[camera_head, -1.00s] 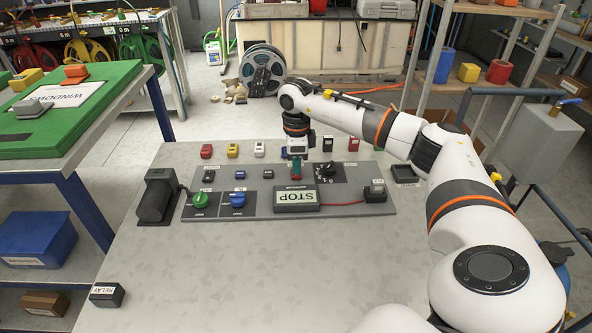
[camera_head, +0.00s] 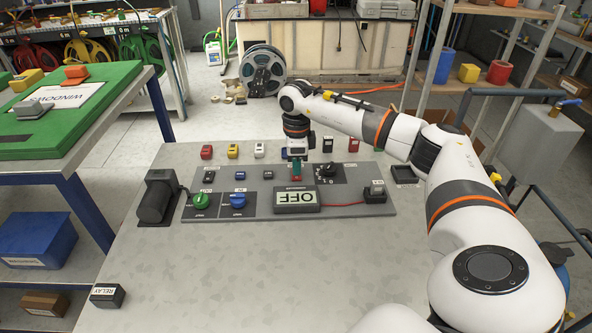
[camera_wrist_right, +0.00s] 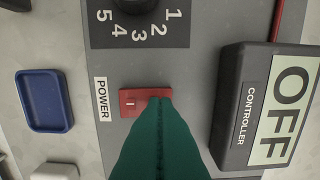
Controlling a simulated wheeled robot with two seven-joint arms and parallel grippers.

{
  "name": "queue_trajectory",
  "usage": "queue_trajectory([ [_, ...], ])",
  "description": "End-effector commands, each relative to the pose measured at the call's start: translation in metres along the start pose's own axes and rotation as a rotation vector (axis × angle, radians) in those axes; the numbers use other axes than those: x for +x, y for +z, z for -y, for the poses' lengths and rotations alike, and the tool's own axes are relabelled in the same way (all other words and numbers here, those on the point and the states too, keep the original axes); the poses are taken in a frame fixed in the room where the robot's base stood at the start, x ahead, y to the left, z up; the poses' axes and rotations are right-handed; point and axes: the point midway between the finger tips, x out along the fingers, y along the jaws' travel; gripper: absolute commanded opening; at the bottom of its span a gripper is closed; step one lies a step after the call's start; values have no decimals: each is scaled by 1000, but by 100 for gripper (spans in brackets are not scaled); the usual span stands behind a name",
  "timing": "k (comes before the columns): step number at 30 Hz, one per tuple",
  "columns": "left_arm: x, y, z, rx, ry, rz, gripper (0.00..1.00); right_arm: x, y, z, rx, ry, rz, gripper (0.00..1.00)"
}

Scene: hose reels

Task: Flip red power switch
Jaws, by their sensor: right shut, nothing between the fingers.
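The red power switch (camera_wrist_right: 130,102) lies on the grey panel next to the POWER label in the right wrist view. Its visible part bears a light bar mark. My right gripper (camera_wrist_right: 158,100) has green fingers, shut and empty, with the tips at the switch, covering part of it. I cannot tell whether they press on it. My left gripper is not in view.
A numbered black dial (camera_head: 328,170) sits right of the gripper. A green knob (camera_head: 201,202) and a blue knob (camera_head: 237,200) are at the panel's left. Small coloured blocks line the table's back edge.

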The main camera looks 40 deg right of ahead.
Motion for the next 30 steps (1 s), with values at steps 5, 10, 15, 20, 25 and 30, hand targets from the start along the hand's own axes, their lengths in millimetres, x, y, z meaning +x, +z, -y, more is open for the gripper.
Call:
queue_trajectory([
  [5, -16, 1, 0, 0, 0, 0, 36, -19, 0, 0, 0, 1, -1, 0],
  [10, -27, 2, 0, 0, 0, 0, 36, -33, 0, 0, 0, 1, -1, 0],
  [15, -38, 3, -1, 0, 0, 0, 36, -47, 0, 0, 1, 0, -1, 0],
  [20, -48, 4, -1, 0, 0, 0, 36, -59, 0, 0, 1, 0, 0, 0],
  [25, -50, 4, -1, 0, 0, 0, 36, -62, 0, 0, 0, 0, 0, 0],
  [30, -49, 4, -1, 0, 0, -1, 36, -61, 0, 0, 0, 0, 0, 0],
])
